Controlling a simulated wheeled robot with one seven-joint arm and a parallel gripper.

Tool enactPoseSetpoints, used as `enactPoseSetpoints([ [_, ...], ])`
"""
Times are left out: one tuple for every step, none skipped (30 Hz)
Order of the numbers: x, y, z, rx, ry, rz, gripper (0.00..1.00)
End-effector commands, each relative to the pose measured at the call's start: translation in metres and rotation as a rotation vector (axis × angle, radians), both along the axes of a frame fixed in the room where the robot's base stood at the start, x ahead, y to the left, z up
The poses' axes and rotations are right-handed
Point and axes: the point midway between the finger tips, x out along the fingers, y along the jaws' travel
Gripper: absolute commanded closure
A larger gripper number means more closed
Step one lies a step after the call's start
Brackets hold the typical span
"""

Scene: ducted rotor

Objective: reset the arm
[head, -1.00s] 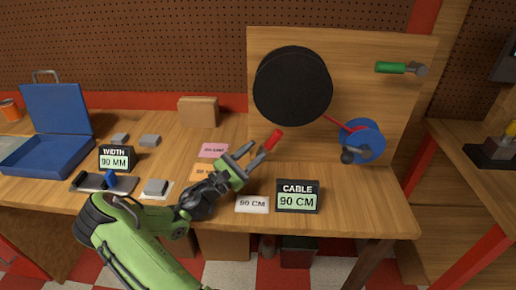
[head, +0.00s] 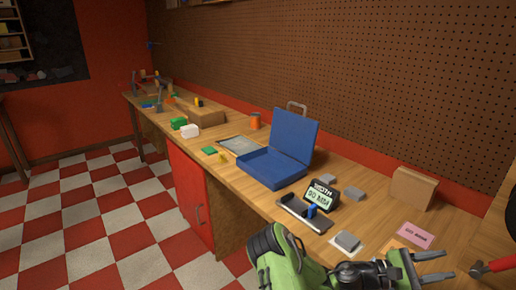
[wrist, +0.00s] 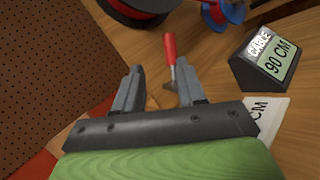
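My gripper (head: 446,267) is at the lower right of the head view, over the workbench (head: 232,186). Its two fingers are apart with nothing visibly held between them. In the wrist view my gripper (wrist: 158,70) also shows open. A red-handled piece (wrist: 170,48) with a grey end lies just beyond the fingertips, by the right finger; I cannot tell whether they touch. The same red piece (head: 503,264) shows at the right edge of the head view. My green arm reaches in from the bottom.
An open blue case (head: 272,168) stands on the bench, with a width display (head: 320,196) and grey blocks nearby. A cardboard box (head: 413,188) stands at the back. The cable display (wrist: 268,58) stands right of my gripper. Checkered floor is clear at left.

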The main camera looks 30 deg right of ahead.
Motion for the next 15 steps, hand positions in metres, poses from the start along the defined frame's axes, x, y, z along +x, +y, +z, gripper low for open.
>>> enactPoseSetpoints([
  [0.000,0.000,0.000,0.000,0.000,0.000,0.60],
  [0.000,0.000,0.000,0.000,0.000,0.000,0.60],
  [0.000,0.000,0.000,0.000,-0.005,-0.001,0.60],
  [-0.001,0.001,0.000,0.004,-0.020,-0.003,0.60],
  [-0.002,0.002,0.001,0.009,-0.047,-0.005,0.60],
  [-0.004,0.005,0.001,0.021,-0.106,-0.013,0.60],
  [-0.006,0.008,0.000,0.035,-0.170,-0.021,0.60],
  [-0.007,0.012,-0.001,0.054,-0.247,-0.031,0.60],
  [-0.008,0.019,-0.004,0.085,-0.366,-0.046,0.60],
  [-0.007,0.026,-0.007,0.111,-0.462,-0.059,0.60],
  [-0.004,0.034,-0.010,0.140,-0.557,-0.073,0.60],
  [0.001,0.046,-0.014,0.183,-0.683,-0.090,0.60],
  [0.007,0.056,-0.016,0.218,-0.775,-0.102,0.60],
  [0.013,0.066,-0.018,0.254,-0.864,-0.115,0.60],
  [0.023,0.082,-0.018,0.308,-0.981,-0.132,0.60],
])
